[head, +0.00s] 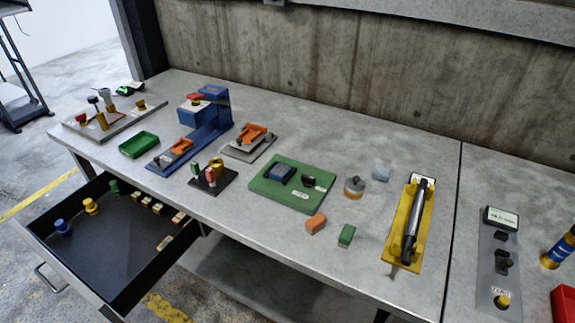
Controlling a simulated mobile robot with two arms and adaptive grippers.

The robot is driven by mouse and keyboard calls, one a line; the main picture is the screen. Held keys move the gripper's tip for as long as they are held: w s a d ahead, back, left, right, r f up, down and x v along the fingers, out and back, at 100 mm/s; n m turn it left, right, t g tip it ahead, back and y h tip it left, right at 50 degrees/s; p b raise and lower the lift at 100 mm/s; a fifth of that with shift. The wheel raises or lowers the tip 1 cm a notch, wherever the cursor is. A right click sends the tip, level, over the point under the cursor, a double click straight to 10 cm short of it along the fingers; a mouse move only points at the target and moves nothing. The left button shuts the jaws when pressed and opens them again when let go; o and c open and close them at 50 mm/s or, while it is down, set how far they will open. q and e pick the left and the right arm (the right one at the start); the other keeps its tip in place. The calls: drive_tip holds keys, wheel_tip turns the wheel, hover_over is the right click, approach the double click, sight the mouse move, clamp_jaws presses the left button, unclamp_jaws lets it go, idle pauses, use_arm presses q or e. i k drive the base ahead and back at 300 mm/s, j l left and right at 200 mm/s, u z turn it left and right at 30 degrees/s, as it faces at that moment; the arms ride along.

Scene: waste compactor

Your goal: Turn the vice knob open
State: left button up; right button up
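An orange vice-like fixture (254,131) sits on a grey plate (238,154) in the middle of the bench. A similar orange piece (181,148) sits on the base of the blue press-like machine (212,118) to its left. The parts are too small to tell which one carries the vice knob, or how far its jaws are open. Neither of my grippers is in the head view, and no arm touches anything on the bench.
The grey bench (310,141) also holds a green board (270,198), a yellow fixture with a dark cylinder (410,232), loose blocks and a green tray (139,144). An open drawer (115,240) juts out at the front left. A concrete wall (350,70) stands behind.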

sight(308, 181)
drive_tip(key=j+z, duration=0.1)
drive_tip(key=j, duration=1.3)
